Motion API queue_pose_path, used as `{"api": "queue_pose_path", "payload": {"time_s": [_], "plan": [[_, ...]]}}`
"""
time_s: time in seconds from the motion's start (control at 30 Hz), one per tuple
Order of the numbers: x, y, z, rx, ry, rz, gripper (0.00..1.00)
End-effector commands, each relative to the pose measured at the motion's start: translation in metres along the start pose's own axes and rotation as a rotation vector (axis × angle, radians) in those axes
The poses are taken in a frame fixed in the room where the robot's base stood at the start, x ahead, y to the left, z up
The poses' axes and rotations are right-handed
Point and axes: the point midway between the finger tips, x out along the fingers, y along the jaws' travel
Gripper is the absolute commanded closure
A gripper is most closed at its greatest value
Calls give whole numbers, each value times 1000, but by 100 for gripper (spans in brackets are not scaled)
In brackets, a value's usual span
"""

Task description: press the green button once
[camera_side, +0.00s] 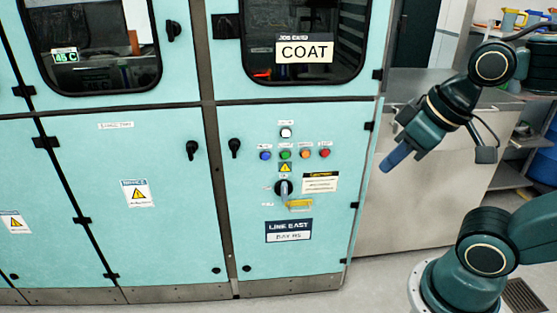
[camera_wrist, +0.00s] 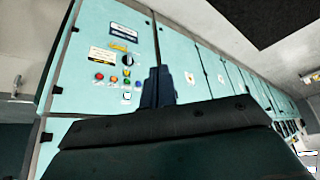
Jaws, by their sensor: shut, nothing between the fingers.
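The green button (camera_side: 285,155) sits on the teal cabinet's lower right door, in a row between the blue button (camera_side: 265,155) and the orange button (camera_side: 305,154). It also shows, small, in the wrist view (camera_wrist: 126,81), where the panel appears upside down. My gripper (camera_side: 388,166) is shut and empty, to the right of the panel and apart from it, with its blue fingers pointing down and left. In the wrist view the fingers (camera_wrist: 159,76) stand up at the middle, to the right of the buttons.
A red button (camera_side: 325,153) ends the row and a white button (camera_side: 286,133) is above it. Below are a warning triangle (camera_side: 285,168), a rotary switch (camera_side: 284,188) and a yellow tag (camera_side: 299,204). A door handle (camera_side: 235,148) sticks out at left. A steel cabinet (camera_side: 430,195) stands behind my gripper.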

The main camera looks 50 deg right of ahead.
Motion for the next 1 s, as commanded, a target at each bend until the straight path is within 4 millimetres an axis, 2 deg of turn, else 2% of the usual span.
{"api": "queue_pose_path", "payload": {"time_s": [0.37, 0.57, 0.77, 1.0], "plan": [[0, 0, -1, 1, 0, 0, 100], [5, 0, -9, 18, 7, -4, 100], [19, -2, -28, 63, 25, -17, 100], [45, -4, -62, 152, 60, -52, 100]]}}
